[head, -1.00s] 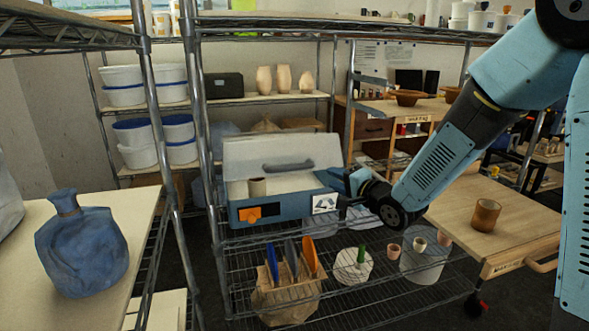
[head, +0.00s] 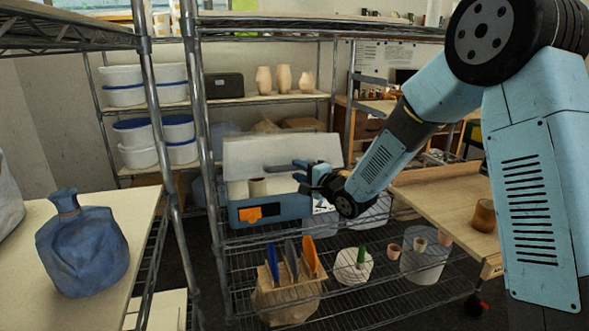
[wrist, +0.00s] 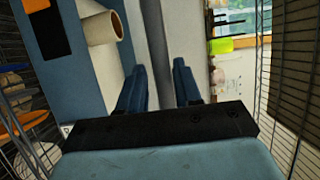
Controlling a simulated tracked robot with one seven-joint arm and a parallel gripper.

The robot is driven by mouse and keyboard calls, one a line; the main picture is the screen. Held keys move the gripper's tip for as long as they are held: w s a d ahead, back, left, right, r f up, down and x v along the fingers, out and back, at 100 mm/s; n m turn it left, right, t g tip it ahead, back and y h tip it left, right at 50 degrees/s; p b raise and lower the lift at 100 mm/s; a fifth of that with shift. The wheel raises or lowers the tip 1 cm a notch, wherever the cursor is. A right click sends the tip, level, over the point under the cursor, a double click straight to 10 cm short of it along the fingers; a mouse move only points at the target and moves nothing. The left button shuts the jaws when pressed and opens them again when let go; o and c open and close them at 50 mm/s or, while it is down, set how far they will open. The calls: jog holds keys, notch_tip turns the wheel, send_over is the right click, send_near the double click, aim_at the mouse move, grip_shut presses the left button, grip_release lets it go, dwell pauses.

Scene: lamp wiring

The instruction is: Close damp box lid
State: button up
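The damp box (head: 287,208) is a blue box with an orange patch on its front, on the wire shelf in the head view. Its whitish lid (head: 250,150) stands open, raised at the back, with a dark grey handle (head: 275,168) on its face. A pale cup (head: 257,187) is inside; it also shows in the wrist view (wrist: 101,26). My gripper (head: 300,171) is at the handle's right end and hides part of it. In the wrist view its two fingers (wrist: 160,87) are apart, with a grey bar running between them. I cannot tell whether they touch it.
Metal shelf posts (head: 205,140) stand left of the box. Below it are a holder with upright coloured tools (head: 290,262) and small pots (head: 393,250). A wooden table (head: 440,205) with a brown cup (head: 483,215) is right. A blue vase (head: 80,245) stands on the left table.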

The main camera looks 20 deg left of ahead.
aim_at(296, 169)
jog(key=shift+x, duration=1.7)
jog(key=shift+c, duration=0.2)
grip_shut()
